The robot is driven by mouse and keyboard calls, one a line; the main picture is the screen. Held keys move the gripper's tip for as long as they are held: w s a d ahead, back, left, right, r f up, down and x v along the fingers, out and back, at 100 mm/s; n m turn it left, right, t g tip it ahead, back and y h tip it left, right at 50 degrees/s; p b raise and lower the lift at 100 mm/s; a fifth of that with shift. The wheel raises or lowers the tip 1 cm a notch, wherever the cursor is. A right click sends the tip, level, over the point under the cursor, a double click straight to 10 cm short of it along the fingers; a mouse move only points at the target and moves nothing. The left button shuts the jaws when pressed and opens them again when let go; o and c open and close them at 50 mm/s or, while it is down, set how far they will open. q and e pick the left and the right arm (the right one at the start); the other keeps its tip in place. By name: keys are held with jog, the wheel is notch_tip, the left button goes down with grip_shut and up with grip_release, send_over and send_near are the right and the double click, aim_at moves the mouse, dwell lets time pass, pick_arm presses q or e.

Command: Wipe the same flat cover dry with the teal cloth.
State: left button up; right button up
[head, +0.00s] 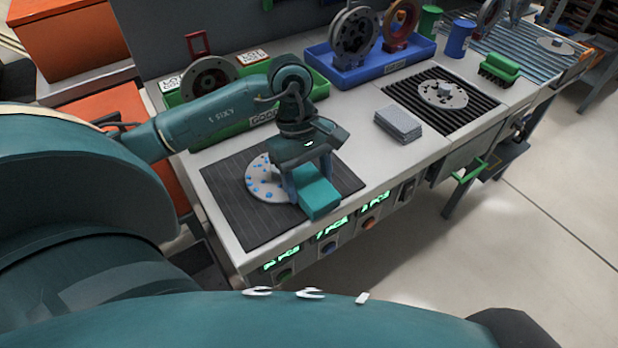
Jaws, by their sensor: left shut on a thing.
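A grey flat round cover (262,188) with blue wet spots lies on the dark ribbed mat (240,215) at the front left of the bench. My left gripper (308,182) points down over the right side of the cover. It is shut on the teal cloth (318,197), a block-shaped piece at the cover's right edge. I cannot tell whether the cloth touches the cover. The gripper hides part of the cover's right side. My right gripper is not in view.
Behind are a green tray (250,125) with a ring part and a blue tray (385,63) with round parts. A grey stack of pads (398,124), a black grate (462,115) with another round cover (442,94), and a green brush (500,67) stand to the right.

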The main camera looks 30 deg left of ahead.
pick_arm(q)
jog(key=shift+f+b, duration=0.3)
jog(key=shift+s+a, duration=0.1)
